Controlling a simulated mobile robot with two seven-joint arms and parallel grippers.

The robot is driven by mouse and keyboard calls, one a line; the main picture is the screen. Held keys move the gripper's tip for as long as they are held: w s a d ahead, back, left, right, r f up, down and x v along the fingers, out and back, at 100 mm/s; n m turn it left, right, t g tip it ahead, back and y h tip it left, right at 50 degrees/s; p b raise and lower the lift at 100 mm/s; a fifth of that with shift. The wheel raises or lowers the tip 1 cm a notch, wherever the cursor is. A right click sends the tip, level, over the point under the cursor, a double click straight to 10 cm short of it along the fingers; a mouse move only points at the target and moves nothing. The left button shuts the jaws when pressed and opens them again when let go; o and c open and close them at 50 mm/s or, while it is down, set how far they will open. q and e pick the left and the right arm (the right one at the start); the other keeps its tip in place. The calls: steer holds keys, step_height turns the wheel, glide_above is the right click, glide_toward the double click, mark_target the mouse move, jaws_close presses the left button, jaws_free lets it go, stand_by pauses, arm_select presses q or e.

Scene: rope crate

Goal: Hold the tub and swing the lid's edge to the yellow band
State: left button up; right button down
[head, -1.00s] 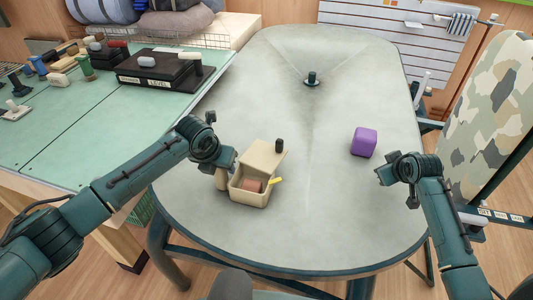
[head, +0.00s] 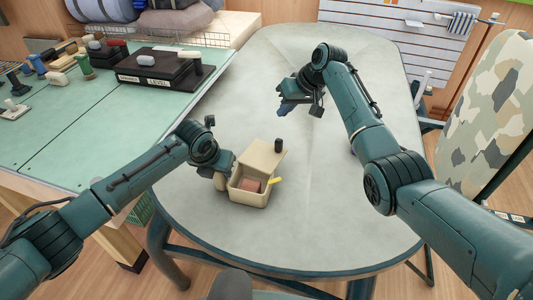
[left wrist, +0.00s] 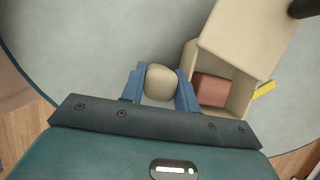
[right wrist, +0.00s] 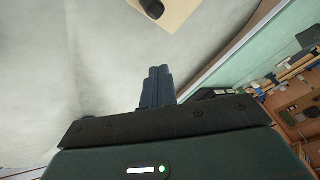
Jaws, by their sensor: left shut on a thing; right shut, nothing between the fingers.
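The beige tub (head: 247,198) stands on the grey table, with a reddish block (head: 252,185) inside. Its lid (head: 262,160) is swung partly open towards the back, carries a dark knob (head: 279,145) and leaves the front uncovered. The yellow band (head: 275,181) is on the tub's right side, apart from the lid's edge. My left gripper (left wrist: 160,88) is shut on the tub's rounded handle (left wrist: 161,80) at its left. My right gripper (head: 287,108) is shut and empty above the table, behind the tub. The right wrist view shows the lid (right wrist: 175,14) and knob (right wrist: 152,8) ahead of its fingers.
My right arm crosses the right side of the table and hides nearly all of the purple cube. The green bench (head: 60,130) with a black box (head: 158,72) stands at the left. The table (head: 310,220) is clear in front and right of the tub.

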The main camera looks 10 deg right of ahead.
mark_target(279, 159)
arm_select(q)
steer(key=shift+s+a+f, duration=0.15)
steer(key=shift+s+f, duration=0.1)
steer(key=shift+f, duration=0.15)
arm_select(e)
step_height(279, 159, down, 8)
steer(key=a, duration=0.2)
steer(key=shift+f, duration=0.25)
arm_select(q)
steer(key=shift+d+r, duration=0.1)
steer(key=shift+d, duration=0.1)
arm_select(e)
steer(key=shift+s, duration=0.15)
stand_by(1.5)
steer(key=shift+s+d, duration=0.25)
steer(key=shift+s, duration=1.15)
steer(key=shift+s+d, duration=0.25)
steer(key=shift+s, duration=1.15)
steer(key=shift+s+d, duration=0.25)
steer(key=shift+s, duration=1.15)
steer(key=shift+w, duration=0.1)
steer(key=shift+r, duration=0.1)
steer(key=shift+r, duration=0.1)
